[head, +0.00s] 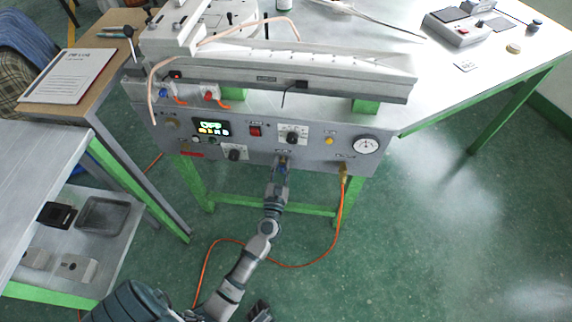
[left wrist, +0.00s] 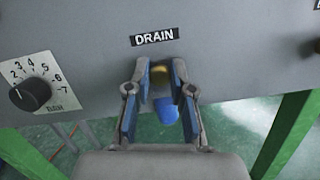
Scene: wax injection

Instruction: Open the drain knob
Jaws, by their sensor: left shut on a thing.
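The drain knob shows in the left wrist view under the DRAIN label (left wrist: 154,37), with a brass stem (left wrist: 160,71) and a blue handle (left wrist: 167,110) hanging below it. My left gripper (head: 282,163) reaches the front panel in the head view. In the left wrist view its two blue-padded fingers (left wrist: 160,88) are closed in on the knob from both sides. The fingers hide part of the knob. A dark part (head: 260,311) at the bottom edge of the head view may be my right gripper; its jaws cannot be made out.
The grey panel (head: 320,148) carries a lit display (head: 212,128), a red switch (head: 255,131), dials and a gauge (head: 366,145). An orange hose (head: 341,205) hangs from the panel's right to the floor. Green table legs stand below. A shelf cart (head: 45,160) is at the left.

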